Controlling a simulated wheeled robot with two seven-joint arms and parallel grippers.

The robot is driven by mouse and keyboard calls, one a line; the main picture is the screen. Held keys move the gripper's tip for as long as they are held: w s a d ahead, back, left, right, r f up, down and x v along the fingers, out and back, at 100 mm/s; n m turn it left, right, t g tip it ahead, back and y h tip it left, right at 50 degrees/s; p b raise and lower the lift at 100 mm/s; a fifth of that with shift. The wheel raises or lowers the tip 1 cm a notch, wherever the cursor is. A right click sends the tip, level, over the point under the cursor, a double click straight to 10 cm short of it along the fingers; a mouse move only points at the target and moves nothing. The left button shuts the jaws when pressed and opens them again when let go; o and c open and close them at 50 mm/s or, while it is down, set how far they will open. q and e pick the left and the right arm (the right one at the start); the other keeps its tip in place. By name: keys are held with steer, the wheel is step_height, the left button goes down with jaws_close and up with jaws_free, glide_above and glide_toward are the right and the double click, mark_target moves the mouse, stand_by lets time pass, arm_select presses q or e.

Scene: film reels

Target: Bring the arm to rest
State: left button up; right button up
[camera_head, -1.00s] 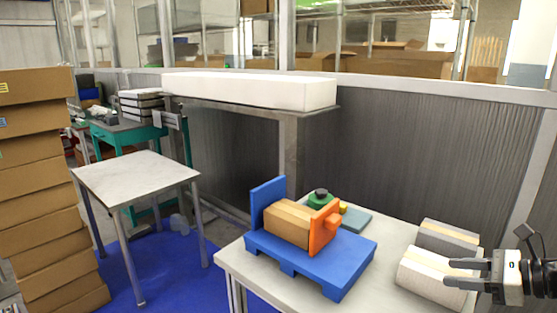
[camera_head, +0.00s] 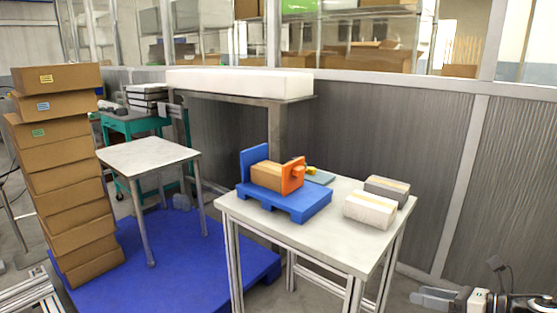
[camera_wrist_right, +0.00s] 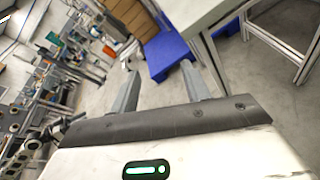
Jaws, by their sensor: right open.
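My right gripper (camera_head: 436,300) is at the lower right of the head view, low and apart from the white table (camera_head: 232,208). In the right wrist view its two fingers (camera_wrist_right: 160,88) stand apart with nothing between them. My left gripper is not in view. On the table a blue stand (camera_head: 290,203) carries a tan block (camera_head: 272,178) between a blue upright plate (camera_head: 252,160) and an orange plate (camera_head: 293,175). Two pale blocks with tan bands, a white one (camera_head: 368,210) and a grey one (camera_head: 387,188), lie at the table's right.
A smaller grey-topped table (camera_head: 148,155) stands to the left on a blue floor platform (camera_head: 190,265). A tall stack of cardboard boxes (camera_head: 70,180) is at the far left. A long white block (camera_head: 240,84) lies on a shelf by the grey wall (camera_head: 440,150). Open floor shows around the white table.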

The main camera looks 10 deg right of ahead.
steer(key=s+a+f+n+h, duration=0.2)
steer(key=s+a+f+n, duration=0.2)
steer(key=a+n, duration=0.4)
steer(key=s+a+f+n+h, duration=0.2)
steer(key=s+a+f+n, duration=0.2)
steer(key=n, duration=1.1)
steer(key=s+a+f+n+h, duration=0.1)
steer(key=s+a+f+n, duration=0.3)
steer(key=s+a+n, duration=0.4)
steer(key=a+n, duration=0.4)
steer(key=shift+s+a+g+h, duration=0.3)
steer(key=shift+g+h, duration=0.1)
